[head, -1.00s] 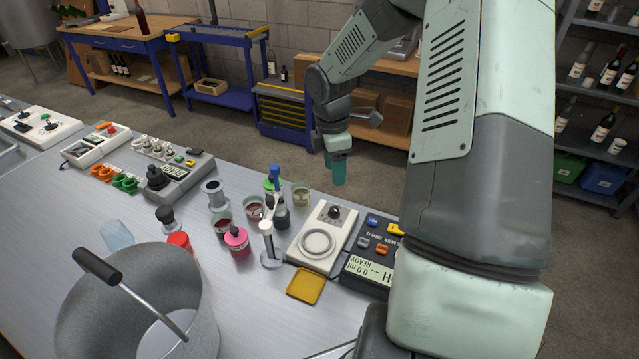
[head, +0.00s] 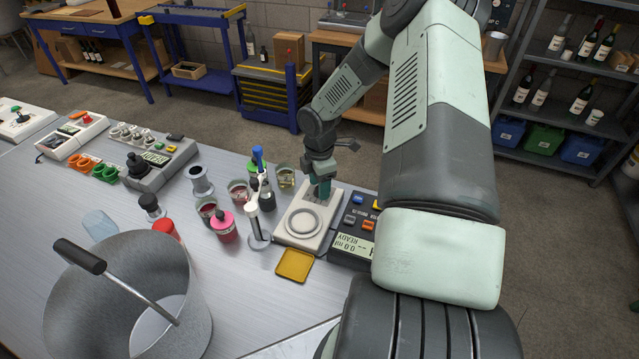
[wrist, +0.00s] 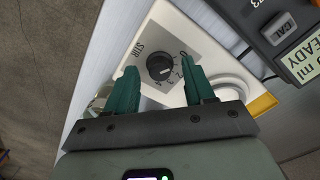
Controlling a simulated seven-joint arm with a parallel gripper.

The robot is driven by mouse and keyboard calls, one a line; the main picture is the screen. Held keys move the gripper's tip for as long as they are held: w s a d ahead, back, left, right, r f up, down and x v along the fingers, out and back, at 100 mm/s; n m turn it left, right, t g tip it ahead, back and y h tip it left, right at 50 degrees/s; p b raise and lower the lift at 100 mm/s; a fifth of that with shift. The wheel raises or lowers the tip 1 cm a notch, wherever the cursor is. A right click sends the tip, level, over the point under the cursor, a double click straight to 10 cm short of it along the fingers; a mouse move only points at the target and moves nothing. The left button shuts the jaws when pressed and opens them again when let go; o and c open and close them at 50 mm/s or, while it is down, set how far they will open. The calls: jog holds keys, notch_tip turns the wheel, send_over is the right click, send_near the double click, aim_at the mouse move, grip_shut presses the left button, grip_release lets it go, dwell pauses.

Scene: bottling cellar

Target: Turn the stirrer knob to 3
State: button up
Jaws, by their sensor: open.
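The stirrer (head: 291,241) is a white box with a round ring plate, on the bench right of the glassware. Its black round knob (wrist: 159,67) shows in the wrist view, beside the word STIR and an arc of small numbers. A light mark is on the knob, but I cannot tell for sure which number it points to. My gripper (head: 321,190) is over the knob end of the stirrer and hides the knob in the head view. In the wrist view its green fingers (wrist: 159,73) are open, one on either side of the knob, with nothing held.
A dark meter with a READY display (head: 353,246) stands close on the right. A yellow square dish (head: 294,265) lies in front. A big metal pot (head: 125,290) fills the front left.

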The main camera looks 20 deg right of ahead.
jog(key=shift+f, duration=0.1)
grip_shut()
dwell(0.3)
jog(key=shift+m, duration=0.3)
jog(key=m, duration=0.3)
jog(key=shift+m, duration=0.3)
jog(key=m, duration=0.4)
jog(key=shift+m, duration=0.3)
jog(key=m, duration=0.4)
jog(key=shift+m, duration=2.5)
